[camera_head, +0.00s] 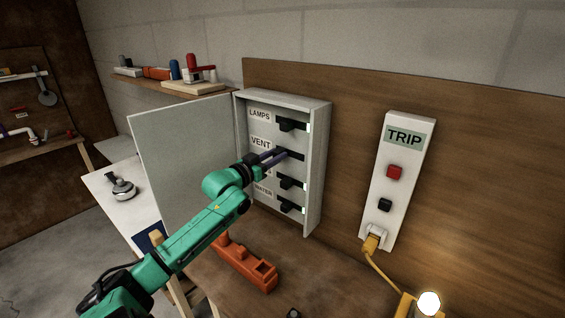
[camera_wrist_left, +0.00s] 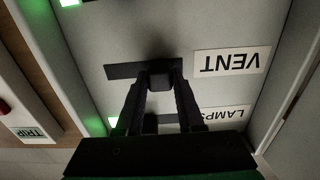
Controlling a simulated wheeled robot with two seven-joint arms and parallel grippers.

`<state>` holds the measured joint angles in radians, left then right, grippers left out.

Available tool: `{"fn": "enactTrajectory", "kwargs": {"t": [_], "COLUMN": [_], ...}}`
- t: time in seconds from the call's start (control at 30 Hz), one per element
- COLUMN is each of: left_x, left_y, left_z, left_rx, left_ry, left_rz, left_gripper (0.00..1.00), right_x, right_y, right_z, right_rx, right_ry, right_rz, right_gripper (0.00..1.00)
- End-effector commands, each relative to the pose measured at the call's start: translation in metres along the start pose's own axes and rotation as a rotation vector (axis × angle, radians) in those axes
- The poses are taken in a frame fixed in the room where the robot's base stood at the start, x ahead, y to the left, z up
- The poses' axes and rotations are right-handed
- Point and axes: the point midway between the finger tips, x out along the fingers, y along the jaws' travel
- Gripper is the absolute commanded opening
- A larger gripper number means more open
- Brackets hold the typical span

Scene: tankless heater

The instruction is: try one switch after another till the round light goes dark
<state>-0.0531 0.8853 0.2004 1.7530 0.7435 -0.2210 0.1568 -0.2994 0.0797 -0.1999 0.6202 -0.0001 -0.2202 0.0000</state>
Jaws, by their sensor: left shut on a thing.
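The open grey switch box (camera_head: 313,170) on the wooden wall holds a column of black switches with labels; LAMPS and VENT are readable in the head view. My left gripper (camera_head: 280,157) reaches into the box at the VENT row. In the left wrist view its two fingers (camera_wrist_left: 161,88) are shut on the black lever of the VENT switch (camera_wrist_left: 120,71), beside the upside-down VENT label (camera_wrist_left: 231,61). The LAMPS switch (camera_head: 291,124) is above it, and lower switches (camera_head: 291,183) sit below. The round light (camera_head: 429,302) at bottom right glows bright. My right gripper is out of view.
The box door (camera_head: 180,150) stands open to the left. A white TRIP box (camera_head: 383,217) with red and black buttons and a yellow plug is to the right. An orange tool (camera_head: 244,267) lies on the bench below. A shelf (camera_head: 150,82) holds small items.

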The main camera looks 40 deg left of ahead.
Motion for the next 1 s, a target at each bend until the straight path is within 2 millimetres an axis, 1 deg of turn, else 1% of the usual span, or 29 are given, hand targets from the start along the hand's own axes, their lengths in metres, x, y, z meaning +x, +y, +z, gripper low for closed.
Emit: {"fn": "enactTrajectory", "kwargs": {"t": [0.03, 0.1, 0.37, 0.4, 0.47, 0.83, 1.0], "left_x": [0.0, 0.0, 0.0, 0.0, 0.0, -0.002, -0.016], "left_y": [-0.007, -0.012, -0.013, -0.013, -0.013, -0.012, -0.012], "left_z": [0.003, 0.001, -0.002, -0.002, -0.002, -0.001, 0.002], "left_rx": [0.006, 0.002, 0.0, 0.0, 0.0, -0.001, -0.002], "left_ry": [-0.002, -0.001, 0.001, 0.002, 0.002, 0.001, 0.0], "left_rz": [-0.004, -0.005, -0.006, -0.006, -0.006, -0.004, -0.004], "left_gripper": [0.0, 0.0, 0.0, 0.44, 0.67, 0.68, 0.68], "right_x": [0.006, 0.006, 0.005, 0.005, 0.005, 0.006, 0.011], "right_y": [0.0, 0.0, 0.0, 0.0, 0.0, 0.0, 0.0], "right_z": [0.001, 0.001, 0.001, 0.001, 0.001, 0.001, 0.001], "right_rx": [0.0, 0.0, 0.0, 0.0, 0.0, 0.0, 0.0], "right_ry": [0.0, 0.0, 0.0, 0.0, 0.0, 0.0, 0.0], "right_rz": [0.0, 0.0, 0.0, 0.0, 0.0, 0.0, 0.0], "right_gripper": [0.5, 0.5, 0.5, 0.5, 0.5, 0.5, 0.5]}}
